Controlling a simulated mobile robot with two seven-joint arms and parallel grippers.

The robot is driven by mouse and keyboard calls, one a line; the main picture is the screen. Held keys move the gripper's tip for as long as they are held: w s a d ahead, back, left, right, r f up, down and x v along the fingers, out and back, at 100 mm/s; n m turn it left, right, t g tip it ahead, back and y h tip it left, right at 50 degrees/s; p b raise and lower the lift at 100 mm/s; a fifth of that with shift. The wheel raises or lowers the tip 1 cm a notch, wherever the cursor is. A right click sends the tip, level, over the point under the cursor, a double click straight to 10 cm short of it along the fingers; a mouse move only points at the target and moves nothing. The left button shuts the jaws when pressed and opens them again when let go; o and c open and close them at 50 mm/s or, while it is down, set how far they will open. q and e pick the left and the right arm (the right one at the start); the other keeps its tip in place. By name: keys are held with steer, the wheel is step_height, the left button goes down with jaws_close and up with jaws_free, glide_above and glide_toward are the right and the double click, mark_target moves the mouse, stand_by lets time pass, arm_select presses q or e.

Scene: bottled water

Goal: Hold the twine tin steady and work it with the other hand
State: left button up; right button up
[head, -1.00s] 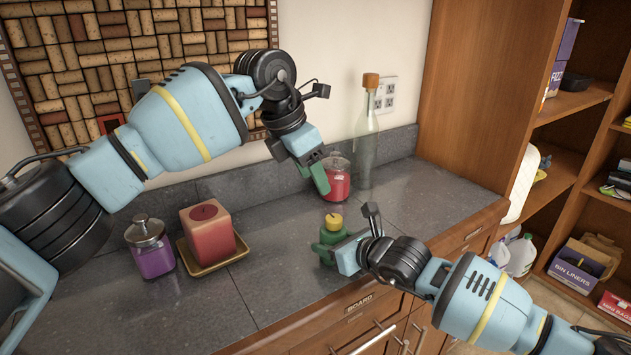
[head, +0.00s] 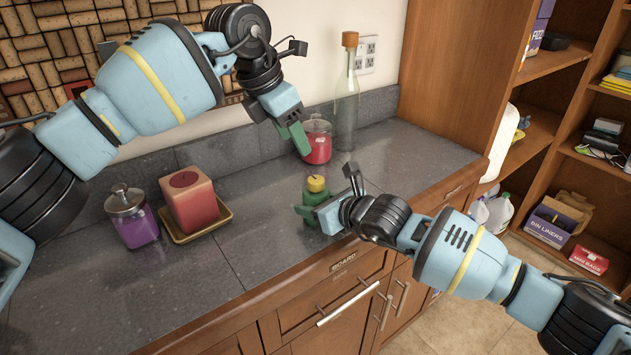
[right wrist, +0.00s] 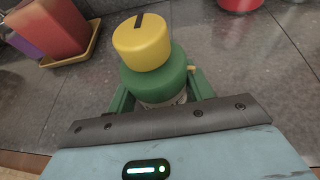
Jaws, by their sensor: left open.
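The twine tin (head: 317,187) appears to be the small green container with a yellow knob on top, standing upright near the counter's front edge. In the right wrist view its yellow top (right wrist: 141,40) has a dark slot, and a pale body shows under the green part (right wrist: 158,78). My right gripper (head: 318,212) is low at the tin, with a green finger on either side, and appears shut on it. My left gripper (head: 298,138) is open and empty, above the counter behind and left of the tin, in front of the red jar. Its finger gap is hard to see.
A red lidded jar (head: 318,146) and a tall corked bottle (head: 346,100) stand at the back. A red candle (head: 190,200) on a yellow dish (head: 214,222) and a purple jar (head: 135,222) stand left. The counter (head: 410,150) is clear on the right.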

steer(key=o, duration=0.5)
steer(key=shift+o, duration=0.2)
steer(key=v, duration=1.2)
steer(key=shift+s, duration=0.1)
